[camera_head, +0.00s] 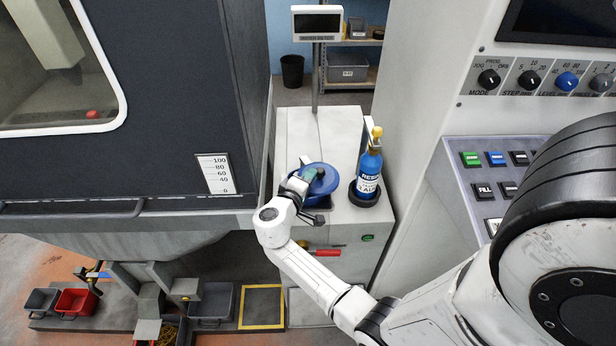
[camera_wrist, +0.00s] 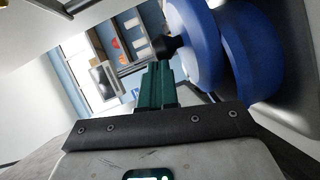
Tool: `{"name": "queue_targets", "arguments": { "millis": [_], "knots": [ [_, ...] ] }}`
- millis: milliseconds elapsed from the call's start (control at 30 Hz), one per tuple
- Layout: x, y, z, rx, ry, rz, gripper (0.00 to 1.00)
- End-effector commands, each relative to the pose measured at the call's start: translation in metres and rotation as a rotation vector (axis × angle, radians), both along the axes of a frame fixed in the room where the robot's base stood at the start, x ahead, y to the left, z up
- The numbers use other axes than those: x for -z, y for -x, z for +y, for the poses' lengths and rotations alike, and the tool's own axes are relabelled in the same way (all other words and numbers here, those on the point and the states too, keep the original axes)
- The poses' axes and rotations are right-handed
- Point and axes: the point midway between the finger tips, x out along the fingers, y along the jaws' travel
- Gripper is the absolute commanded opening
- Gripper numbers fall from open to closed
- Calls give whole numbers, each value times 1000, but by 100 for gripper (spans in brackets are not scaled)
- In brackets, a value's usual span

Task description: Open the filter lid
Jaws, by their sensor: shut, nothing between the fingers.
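The filter is a round blue unit on top of the light grey cabinet. Its blue lid (camera_head: 326,181) shows partly behind my gripper in the head view. In the wrist view the lid (camera_wrist: 197,42) is a thick blue disc with a dark knob (camera_wrist: 167,46), beside a wider blue body (camera_wrist: 252,55). I cannot tell whether the lid is seated or slightly raised. My gripper (camera_head: 309,174) is over the lid, its green fingers (camera_wrist: 157,72) shut together and empty. The fingertips are close to the knob; whether they touch it is unclear.
A blue bottle (camera_head: 369,172) stands in a dark holder right of the filter. A post carries a display (camera_head: 317,23) behind it. The dark machine wall (camera_head: 190,90) is close on the left, the control panel (camera_head: 495,185) on the right. A red-handled tool (camera_head: 327,252) is on the cabinet front.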

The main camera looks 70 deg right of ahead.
Motion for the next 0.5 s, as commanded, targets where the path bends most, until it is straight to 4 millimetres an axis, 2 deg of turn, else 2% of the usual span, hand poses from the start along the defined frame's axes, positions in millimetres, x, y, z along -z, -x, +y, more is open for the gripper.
{"name": "queue_targets", "arguments": {
  "millis": [267,500],
  "knots": [
    [3,20,-10,-145,2,0,0],
    [4,39,-27,-361,2,0,0]
  ]
}}
